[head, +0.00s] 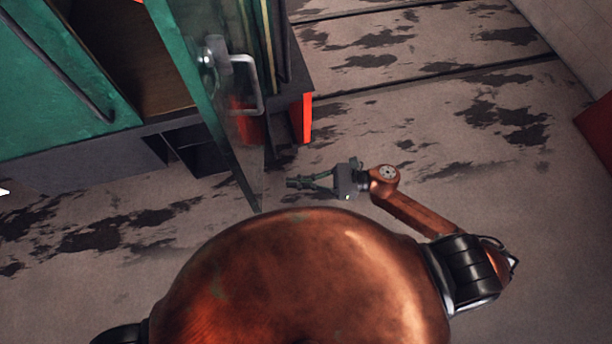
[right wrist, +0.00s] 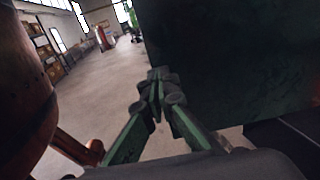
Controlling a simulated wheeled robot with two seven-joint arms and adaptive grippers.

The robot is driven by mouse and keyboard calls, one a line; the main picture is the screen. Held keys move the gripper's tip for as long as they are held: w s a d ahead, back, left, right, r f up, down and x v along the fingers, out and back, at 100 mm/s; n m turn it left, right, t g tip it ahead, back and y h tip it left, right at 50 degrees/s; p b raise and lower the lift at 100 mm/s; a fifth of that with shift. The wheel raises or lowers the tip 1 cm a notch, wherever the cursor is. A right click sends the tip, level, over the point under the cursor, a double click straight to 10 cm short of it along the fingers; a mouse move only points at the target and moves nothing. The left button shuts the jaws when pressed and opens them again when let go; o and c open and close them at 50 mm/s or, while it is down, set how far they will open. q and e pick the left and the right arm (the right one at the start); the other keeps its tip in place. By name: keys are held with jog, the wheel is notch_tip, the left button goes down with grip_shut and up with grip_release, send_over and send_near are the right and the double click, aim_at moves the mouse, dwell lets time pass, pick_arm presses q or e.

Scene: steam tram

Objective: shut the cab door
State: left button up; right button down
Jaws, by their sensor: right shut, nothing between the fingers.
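The cab door (head: 205,75) stands open in the head view, swung out from the green tram and seen almost edge-on. It has a pale metal handle (head: 256,85) on its right face. The dark doorway (head: 125,50) shows to the left of the door. My right gripper (head: 292,183) is shut and empty, just right of the door's lower part, pointing left; I cannot tell whether it touches. In the right wrist view the closed fingertips (right wrist: 158,88) are in front of a dark green panel (right wrist: 235,65), seemingly the door. My left gripper is not in view.
A dark step (head: 190,145) lies below the doorway. A red upright piece (head: 301,118) stands at the tram's edge behind the gripper. The stained concrete floor (head: 450,125) to the right is clear. A red object (head: 598,135) is at the right edge.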

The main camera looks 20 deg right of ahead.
aim_at(252, 183)
jog(key=p+x, duration=0.3)
jog(key=x, duration=0.5)
jog(key=shift+r, duration=0.15)
jog(key=shift+w+a+p, duration=0.15)
jog(key=shift+a+p, duration=0.3)
jog(key=shift+a, duration=0.2)
